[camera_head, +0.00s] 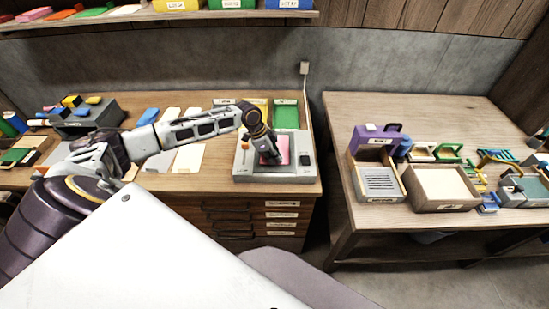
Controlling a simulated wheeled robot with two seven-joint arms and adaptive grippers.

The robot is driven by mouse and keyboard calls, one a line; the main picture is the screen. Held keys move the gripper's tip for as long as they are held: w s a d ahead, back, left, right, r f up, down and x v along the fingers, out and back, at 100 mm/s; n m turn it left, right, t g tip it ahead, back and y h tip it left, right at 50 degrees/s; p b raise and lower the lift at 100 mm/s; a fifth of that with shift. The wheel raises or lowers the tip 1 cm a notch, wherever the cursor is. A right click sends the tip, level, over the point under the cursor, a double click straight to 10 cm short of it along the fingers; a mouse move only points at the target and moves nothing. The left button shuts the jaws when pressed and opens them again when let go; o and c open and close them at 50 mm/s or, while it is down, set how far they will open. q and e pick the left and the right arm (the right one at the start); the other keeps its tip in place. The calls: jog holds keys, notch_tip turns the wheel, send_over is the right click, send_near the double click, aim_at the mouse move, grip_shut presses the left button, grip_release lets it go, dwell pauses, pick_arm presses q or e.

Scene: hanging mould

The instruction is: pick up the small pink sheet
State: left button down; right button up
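A small pink sheet (282,146) lies on the bed of a grey and white machine (302,176) near the right end of the left table. My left arm comes in from the left, and its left gripper (271,158) points down over the left part of the sheet and hides some of it. The gripper's fingers are dark and small in the view, so I cannot tell whether they are open or shut, or whether they touch the sheet. My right gripper is not in view.
A thin post (304,80) stands at the back. A gap separates the right table (345,213), which holds a purple device (375,142) and a wooden tray (440,203).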

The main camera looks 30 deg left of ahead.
pick_arm(q)
notch_tip(320, 180, up, 9)
jog(key=shift+b, duration=0.35)
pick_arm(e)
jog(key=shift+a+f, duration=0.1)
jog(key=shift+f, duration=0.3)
pick_arm(q)
jog(key=shift+w+r, duration=0.1)
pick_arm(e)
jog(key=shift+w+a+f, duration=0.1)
